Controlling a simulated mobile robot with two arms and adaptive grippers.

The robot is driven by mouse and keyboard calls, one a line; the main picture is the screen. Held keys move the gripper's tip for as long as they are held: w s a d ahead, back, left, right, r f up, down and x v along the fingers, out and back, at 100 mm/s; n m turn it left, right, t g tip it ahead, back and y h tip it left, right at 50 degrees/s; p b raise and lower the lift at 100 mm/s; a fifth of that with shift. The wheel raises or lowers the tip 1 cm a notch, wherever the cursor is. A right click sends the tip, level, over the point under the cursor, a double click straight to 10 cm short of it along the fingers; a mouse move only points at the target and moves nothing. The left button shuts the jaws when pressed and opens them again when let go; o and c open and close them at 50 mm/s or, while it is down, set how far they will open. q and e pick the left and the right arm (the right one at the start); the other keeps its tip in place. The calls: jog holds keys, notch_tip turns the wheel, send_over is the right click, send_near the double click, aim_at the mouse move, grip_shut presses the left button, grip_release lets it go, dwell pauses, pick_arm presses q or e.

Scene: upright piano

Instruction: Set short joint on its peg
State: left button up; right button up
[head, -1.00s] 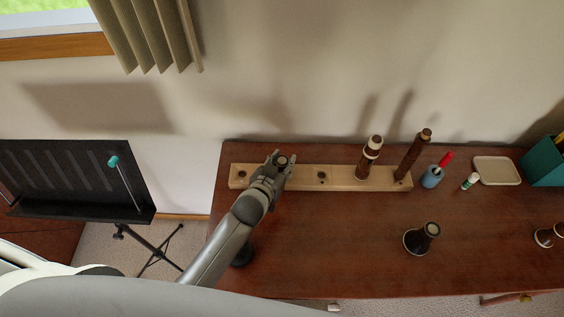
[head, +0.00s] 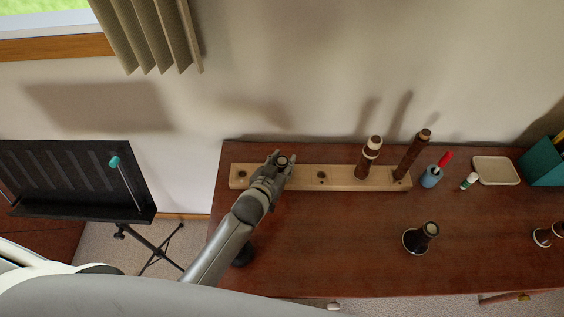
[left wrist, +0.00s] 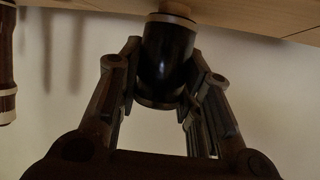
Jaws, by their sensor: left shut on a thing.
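My left gripper (head: 280,164) is over the left part of the pale wooden peg board (head: 340,178). It is shut on the short joint (head: 282,160), a short dark cylinder with a light ring. In the left wrist view the short joint (left wrist: 168,60) stands between the two fingers, its end close to the board (left wrist: 110,5). A tan piece (left wrist: 176,8) shows between joint and board. I cannot tell whether it is the peg or part of the joint, nor whether the joint is seated. My right gripper is not in view.
Two dark joints (head: 370,158) (head: 412,155) stand on the board's right half. Right of them are a blue pot (head: 431,178), a small tube (head: 468,181) and a cream tray (head: 496,170). A dark bell-shaped piece (head: 415,242) stands in front. The middle tabletop is clear.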

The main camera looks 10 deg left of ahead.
pick_arm(q)
jog(key=shift+f, duration=0.4)
jog(key=o, duration=1.1)
jog(key=v, duration=1.2)
